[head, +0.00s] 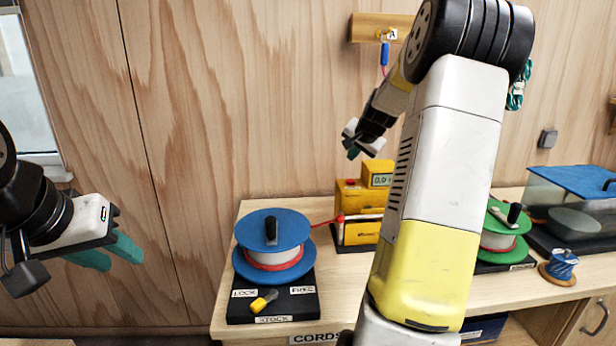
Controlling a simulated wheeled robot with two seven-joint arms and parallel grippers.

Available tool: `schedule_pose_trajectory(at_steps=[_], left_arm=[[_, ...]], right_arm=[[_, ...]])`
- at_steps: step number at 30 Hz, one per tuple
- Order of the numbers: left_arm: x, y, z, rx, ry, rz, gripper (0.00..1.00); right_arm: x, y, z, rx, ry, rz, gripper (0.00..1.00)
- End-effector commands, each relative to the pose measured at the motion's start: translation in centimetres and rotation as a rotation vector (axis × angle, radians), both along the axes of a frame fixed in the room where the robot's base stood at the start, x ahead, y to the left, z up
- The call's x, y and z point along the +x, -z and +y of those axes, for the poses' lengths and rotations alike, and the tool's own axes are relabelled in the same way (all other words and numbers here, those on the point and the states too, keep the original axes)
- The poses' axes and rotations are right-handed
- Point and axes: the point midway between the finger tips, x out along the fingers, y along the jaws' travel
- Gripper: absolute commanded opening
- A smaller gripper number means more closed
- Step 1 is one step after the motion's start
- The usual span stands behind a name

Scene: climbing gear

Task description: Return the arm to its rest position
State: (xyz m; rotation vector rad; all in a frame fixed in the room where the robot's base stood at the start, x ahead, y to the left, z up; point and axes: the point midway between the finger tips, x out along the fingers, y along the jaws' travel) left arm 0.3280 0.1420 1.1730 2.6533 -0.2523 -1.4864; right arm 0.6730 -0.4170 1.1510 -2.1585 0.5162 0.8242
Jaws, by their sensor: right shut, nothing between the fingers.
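My right arm rises through the middle of the head view and hides part of the bench. Its gripper (353,152) is small and seen end-on, up in front of the wooden wall. It is shut and holds nothing. It is below and left of the wooden peg rail (366,27) marked A, apart from the blue-handled item (384,55) hanging there. My left gripper (108,254) is at the left edge, in front of the wall and left of the bench. Its two teal fingers are apart with nothing visible between them.
The bench (230,297) holds a blue-flanged spool (272,229) on a black base, a yellow device (378,174) with a display, a green-flanged spool (505,222), a small blue spool (561,265) and a blue-lidded clear box (570,205). The wall between my left gripper and the bench is clear.

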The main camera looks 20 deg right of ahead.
Motion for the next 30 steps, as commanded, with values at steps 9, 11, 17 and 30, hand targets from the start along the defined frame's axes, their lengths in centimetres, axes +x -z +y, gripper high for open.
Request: schedule_pose_trajectory(at_steps=[9, 11, 17, 30], left_arm=[[0.0, 0.0, 0.0, 0.0, 0.0, 0.0, 0.36], [0.0, 0.0, 0.0, 0.0, 0.0, 0.0, 0.36], [0.0, 0.0, 0.0, 0.0, 0.0, 0.0, 0.36], [0.0, 0.0, 0.0, 0.0, 0.0, 0.0, 0.36]], right_arm=[[-2.8, -2.7, 6.0, -0.054, -0.121, 0.029, 0.0], [-5.0, -3.9, 9.3, -0.087, -0.193, 0.048, 0.0], [-15.3, -6.1, 19.2, -0.196, -0.448, 0.116, 0.0], [-33.6, -2.6, 27.3, -0.336, -0.84, 0.184, 0.0]])
